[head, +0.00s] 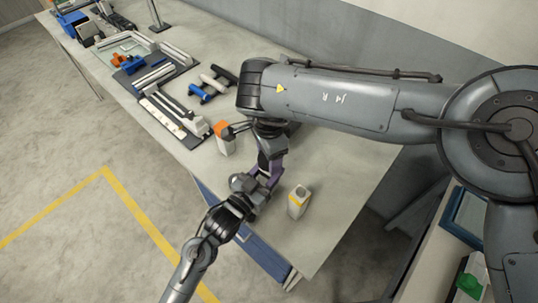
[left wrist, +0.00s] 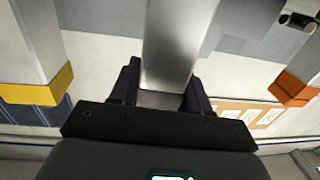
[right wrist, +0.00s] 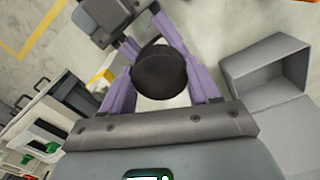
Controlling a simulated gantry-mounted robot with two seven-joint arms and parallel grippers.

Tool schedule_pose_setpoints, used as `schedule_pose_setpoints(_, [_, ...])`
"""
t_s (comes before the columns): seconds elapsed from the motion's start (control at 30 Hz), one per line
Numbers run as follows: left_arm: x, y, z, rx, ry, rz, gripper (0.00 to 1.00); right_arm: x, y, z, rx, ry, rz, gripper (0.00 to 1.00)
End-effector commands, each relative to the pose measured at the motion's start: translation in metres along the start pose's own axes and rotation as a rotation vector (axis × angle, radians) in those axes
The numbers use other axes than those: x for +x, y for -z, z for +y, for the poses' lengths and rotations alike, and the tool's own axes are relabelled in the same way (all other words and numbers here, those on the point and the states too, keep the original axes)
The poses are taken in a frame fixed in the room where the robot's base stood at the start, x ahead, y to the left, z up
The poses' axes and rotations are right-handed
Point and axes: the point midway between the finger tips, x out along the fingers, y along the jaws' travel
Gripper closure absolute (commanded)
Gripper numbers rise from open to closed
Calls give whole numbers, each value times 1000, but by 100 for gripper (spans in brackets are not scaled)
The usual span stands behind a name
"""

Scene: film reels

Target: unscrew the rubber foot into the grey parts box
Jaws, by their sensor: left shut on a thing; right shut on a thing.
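The rubber foot (right wrist: 160,72) is a black round piece between the purple fingers of my right gripper (right wrist: 158,75), which is shut on it. In the head view my right gripper (head: 264,176) points down beside my left gripper (head: 246,184); the foot cannot be made out there. In the left wrist view my left gripper (left wrist: 160,98) is shut on a silver metal piece (left wrist: 175,45). I cannot tell whether the foot touches that piece. The grey parts box (right wrist: 268,72) is open and empty-looking, right of the foot in the right wrist view. My right arm hides much of that area in the head view.
A pale block with a yellow band (head: 298,202) stands right of the grippers, and one with an orange top (head: 224,138) stands to their left. Blue, white and black rolls (head: 208,86) lie farther back. The right end of the table (head: 335,185) is clear.

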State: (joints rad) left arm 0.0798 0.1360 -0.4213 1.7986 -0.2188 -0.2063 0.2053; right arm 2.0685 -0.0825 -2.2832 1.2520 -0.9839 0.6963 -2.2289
Motion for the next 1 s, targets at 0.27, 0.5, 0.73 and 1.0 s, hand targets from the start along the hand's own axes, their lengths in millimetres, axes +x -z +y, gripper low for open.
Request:
schedule_pose_setpoints(0.27, [0,0,0,0,0,-1,100,-2,0,0,0,1,0,76])
schedule_pose_setpoints(0.5, [0,0,0,0,0,-1,100,-21,0,0,0,3,1,76])
schedule_pose_setpoints(0.73, [0,0,0,0,0,-1,100,-40,0,0,0,1,1,76])
schedule_pose_setpoints(1.0, [0,0,0,0,0,-1,44,-40,0,0,0,0,0,76])
